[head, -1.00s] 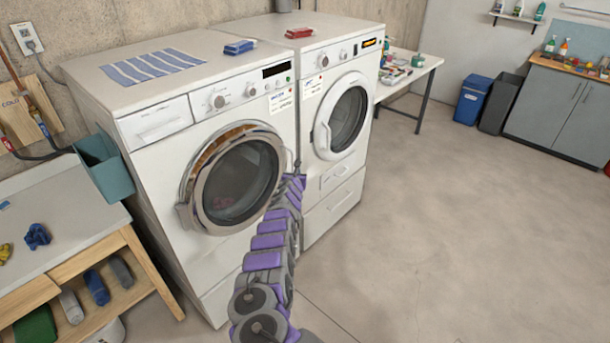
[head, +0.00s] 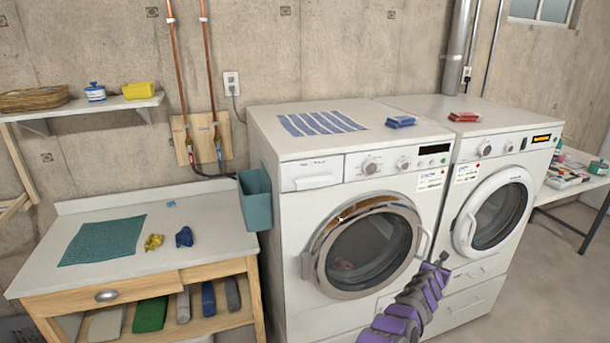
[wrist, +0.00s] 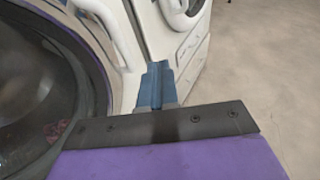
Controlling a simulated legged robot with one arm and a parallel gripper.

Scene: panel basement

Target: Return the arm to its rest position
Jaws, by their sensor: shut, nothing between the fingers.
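My arm, purple and grey, reaches up from the bottom of the head view. My gripper (head: 442,258) is at its end, in front of the gap between the two white machines. In the wrist view my gripper (wrist: 157,85) shows as blue-grey fingers held together with nothing between them. The left washing machine (head: 300,230) has its round door (head: 365,250) closed, with something reddish behind the glass. The right machine (head: 492,215) also has its round door closed. In the head view the gripper is small, and its distance from the door handle cannot be told.
A worktop (head: 190,212) with a teal cloth (head: 102,240), a yellow cloth (head: 153,242) and a blue cloth (head: 184,237) stands left. A teal bin (head: 256,200) hangs beside the left machine. A table (head: 585,181) stands at far right. Open floor (head: 545,280) lies at lower right.

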